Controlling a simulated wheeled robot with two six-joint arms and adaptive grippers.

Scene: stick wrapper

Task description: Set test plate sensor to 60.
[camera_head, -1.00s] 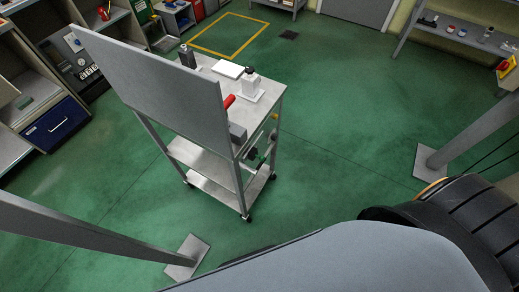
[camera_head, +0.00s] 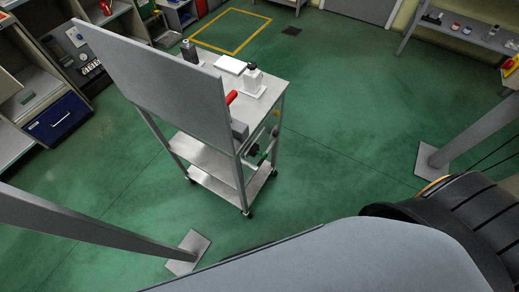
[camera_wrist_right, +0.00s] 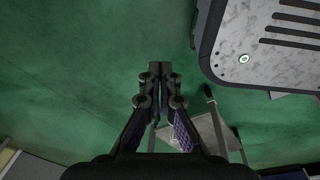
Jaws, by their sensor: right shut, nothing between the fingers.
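I cannot pick out a test plate sensor for certain in either view. A metal cart (camera_head: 216,188) stands mid-left in the head view with a tall grey upright panel (camera_head: 150,85). On its top are a white device with a black top (camera_head: 253,83), a white flat piece (camera_head: 230,65), a dark small block (camera_head: 189,52) and a red cylinder (camera_head: 231,97). My right gripper (camera_wrist_right: 160,68) is shut and empty in the right wrist view, over green floor. It is apart from the grey slotted housing at upper right. My left gripper is not in view.
The grey slotted housing (camera_wrist_right: 270,45) has a lit green-white round spot. In the head view, a dark panel with white digits (camera_head: 80,52) and a blue drawer (camera_head: 55,122) are at left. A shelf (camera_head: 470,38) is at upper right.

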